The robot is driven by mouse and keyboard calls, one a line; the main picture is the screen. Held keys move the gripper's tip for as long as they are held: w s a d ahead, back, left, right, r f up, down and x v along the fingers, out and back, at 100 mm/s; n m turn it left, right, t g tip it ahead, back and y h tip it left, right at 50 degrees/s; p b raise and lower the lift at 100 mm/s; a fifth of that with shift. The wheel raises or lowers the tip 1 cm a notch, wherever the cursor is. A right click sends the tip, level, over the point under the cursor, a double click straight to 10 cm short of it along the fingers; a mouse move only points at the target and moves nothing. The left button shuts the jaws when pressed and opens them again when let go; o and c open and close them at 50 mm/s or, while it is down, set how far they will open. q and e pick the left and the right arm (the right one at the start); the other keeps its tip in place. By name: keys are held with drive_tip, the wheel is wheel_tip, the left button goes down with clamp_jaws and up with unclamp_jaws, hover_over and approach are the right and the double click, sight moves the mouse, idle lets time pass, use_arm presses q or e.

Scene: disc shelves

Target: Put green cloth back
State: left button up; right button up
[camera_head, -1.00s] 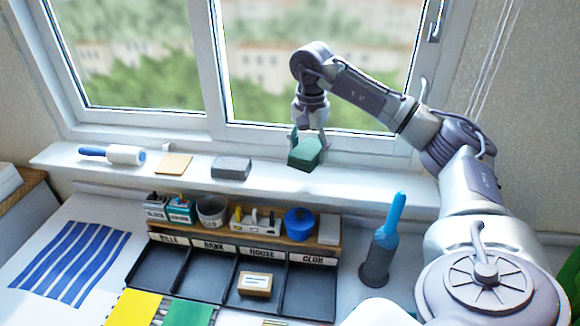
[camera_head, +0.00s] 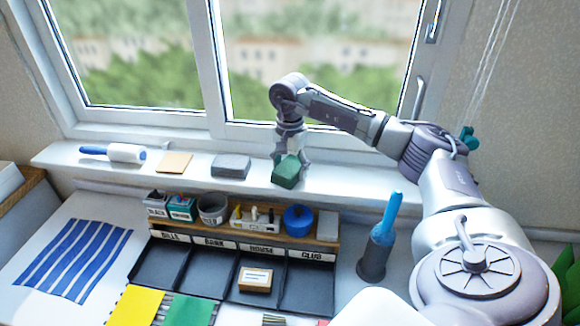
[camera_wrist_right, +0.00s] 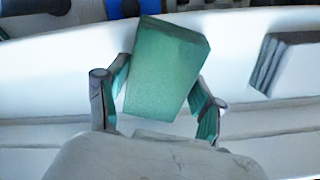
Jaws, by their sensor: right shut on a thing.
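The green cloth (camera_head: 287,172) is a dark green folded block at the window sill, right of the grey folded cloth. My right gripper (camera_head: 291,160) is shut on it from above and behind. In the right wrist view the green cloth (camera_wrist_right: 165,70) sits tilted between the two fingers of the right gripper (camera_wrist_right: 160,105). In the head view it is low over the sill or touching it; I cannot tell which. My left gripper is not in view.
On the window sill (camera_head: 340,185) lie a lint roller (camera_head: 125,153), a tan cloth (camera_head: 174,163) and a grey cloth (camera_head: 231,167). Below stand a wooden rack with small containers, a black sorting tray (camera_head: 310,285) and a blue-handled brush in a holder (camera_head: 382,240). The sill right of the green cloth is clear.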

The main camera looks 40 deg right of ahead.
sight(290, 166)
drive_tip(key=o, duration=1)
drive_tip(key=shift+f, duration=0.1)
drive_tip(key=shift+r, duration=0.65)
wheel_tip(290, 166, up, 11)
drive_tip(key=shift+r+b, duration=0.1)
drive_tip(key=shift+b, duration=0.6)
